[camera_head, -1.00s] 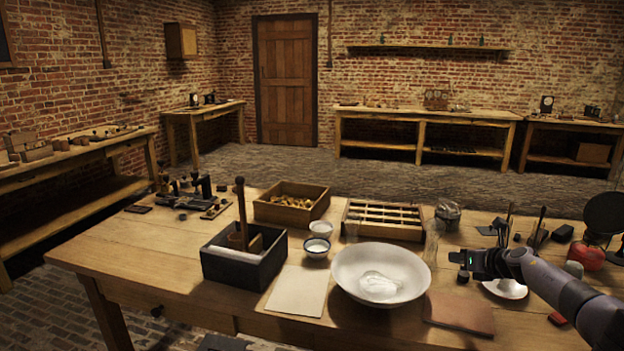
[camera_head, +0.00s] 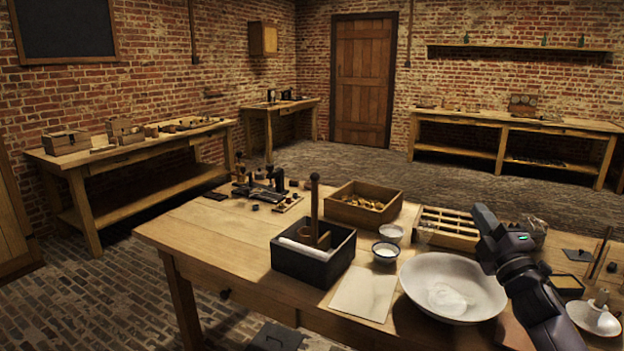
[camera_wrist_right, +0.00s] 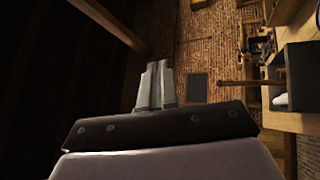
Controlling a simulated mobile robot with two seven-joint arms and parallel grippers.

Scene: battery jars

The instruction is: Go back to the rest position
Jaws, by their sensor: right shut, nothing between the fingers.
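My right gripper (camera_head: 484,222) is shut and empty in the head view. It is raised above the table, in front of the compartment tray and over the right rim of the white bowl. In the right wrist view its two fingers (camera_wrist_right: 157,84) lie together with nothing between them. My left gripper is in neither view.
The wooden table (camera_head: 205,235) holds a white bowl (camera_head: 425,275), a black box (camera_head: 300,262) with an upright wooden rod, a wooden crate (camera_head: 345,207), a compartment tray (camera_head: 445,236) and a pale sheet (camera_head: 362,294). Side benches line the walls. The brick floor (camera_head: 90,300) at left is clear.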

